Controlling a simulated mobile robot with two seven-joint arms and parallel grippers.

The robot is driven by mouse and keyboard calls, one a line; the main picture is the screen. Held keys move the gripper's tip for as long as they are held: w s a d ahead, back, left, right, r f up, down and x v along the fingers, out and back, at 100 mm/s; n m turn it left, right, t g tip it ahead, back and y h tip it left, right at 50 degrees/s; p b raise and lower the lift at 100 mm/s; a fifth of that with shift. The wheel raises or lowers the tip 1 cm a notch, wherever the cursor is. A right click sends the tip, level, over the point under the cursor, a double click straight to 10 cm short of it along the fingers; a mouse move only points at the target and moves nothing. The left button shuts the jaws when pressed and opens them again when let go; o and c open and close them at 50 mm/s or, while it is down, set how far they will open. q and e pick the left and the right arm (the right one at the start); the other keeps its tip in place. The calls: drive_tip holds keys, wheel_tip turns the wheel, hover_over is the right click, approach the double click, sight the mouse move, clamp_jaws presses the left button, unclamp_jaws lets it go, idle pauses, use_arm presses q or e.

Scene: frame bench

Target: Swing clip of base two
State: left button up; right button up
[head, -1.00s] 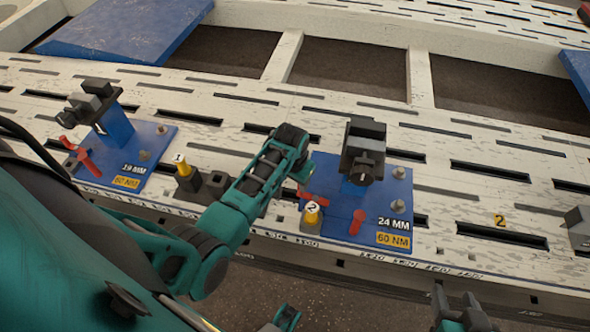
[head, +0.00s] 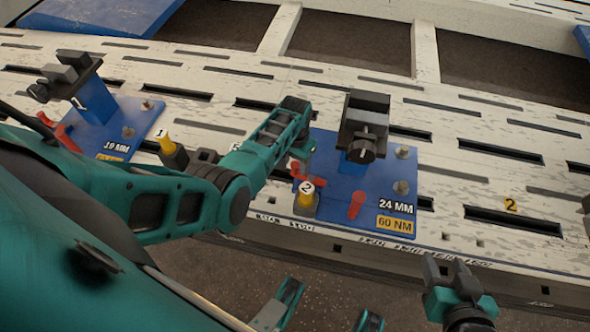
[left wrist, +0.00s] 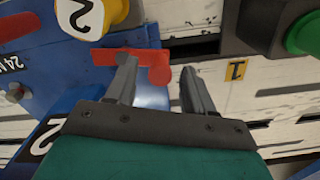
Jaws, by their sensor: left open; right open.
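Base two is a blue plate (head: 335,205) marked 24 MM and 60 NM, with a black clamp head (head: 363,130) on a blue post. A red clip (head: 310,185) lies at its left side, partly hidden by my left gripper (head: 302,160). A second red clip (head: 357,205) is at the plate's front. In the left wrist view, my left gripper (left wrist: 157,72) is open, its fingertips at a red clip (left wrist: 125,57). One finger overlaps the clip's bar; I cannot tell whether they touch. My right gripper (head: 450,268) is open and empty, in front of the bench edge.
A yellow knob marked 2 (head: 305,197) stands beside the left clip and shows in the left wrist view (left wrist: 85,15). Another blue base (head: 120,125), marked 19 MM, is at left, with yellow knob 1 (head: 166,144) near it. The slotted bench (head: 470,165) is clear right of base two.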

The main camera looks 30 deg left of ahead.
use_arm(q)
drive_tip(key=shift+f+b, duration=0.3)
drive_tip(key=shift+f, duration=0.6)
clamp_jaws()
